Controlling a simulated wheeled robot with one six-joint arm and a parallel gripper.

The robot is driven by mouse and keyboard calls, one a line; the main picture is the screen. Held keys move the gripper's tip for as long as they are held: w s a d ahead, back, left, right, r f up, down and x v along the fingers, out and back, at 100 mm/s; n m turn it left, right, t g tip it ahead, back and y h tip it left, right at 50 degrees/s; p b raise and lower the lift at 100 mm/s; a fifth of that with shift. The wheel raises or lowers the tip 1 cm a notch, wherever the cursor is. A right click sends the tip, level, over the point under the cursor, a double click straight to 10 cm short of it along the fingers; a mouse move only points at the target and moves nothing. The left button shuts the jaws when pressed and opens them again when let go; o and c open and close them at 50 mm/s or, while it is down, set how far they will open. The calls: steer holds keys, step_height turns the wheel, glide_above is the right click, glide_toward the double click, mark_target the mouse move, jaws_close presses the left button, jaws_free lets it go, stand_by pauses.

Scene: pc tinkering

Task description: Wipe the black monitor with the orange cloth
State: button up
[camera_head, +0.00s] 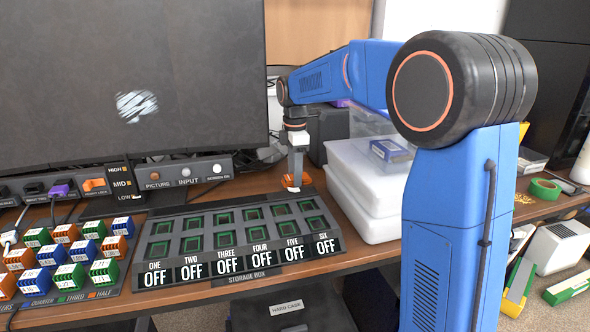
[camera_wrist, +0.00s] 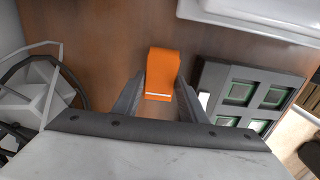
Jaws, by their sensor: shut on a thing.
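The black monitor (camera_head: 60,65) fills the upper left of the head view. A white streaky smudge (camera_head: 137,106) shows on its screen. My gripper (camera_head: 297,177) points down at the table's right part, just beyond the storage box. It is shut on the orange cloth (camera_head: 289,182), low at the table surface. In the wrist view the orange cloth (camera_wrist: 162,70) sits between the two fingers of my gripper (camera_wrist: 161,88). Whether the cloth touches the table is unclear.
The storage box (camera_head: 160,278) with green-lined slots lies in front of my gripper. White stacked bins (camera_head: 365,190) stand to the right. A control panel (camera_head: 170,178) runs under the monitor. Several coloured blocks (camera_head: 70,275) sit at lower left. Brown table (camera_head: 262,183) is bare around the cloth.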

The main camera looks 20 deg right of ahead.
steer(key=shift+f, duration=1.05)
steer(key=o, duration=1)
steer(key=shift+f, duration=0.1)
steer(key=c, duration=1.2)
steer(key=shift+r, duration=4.05)
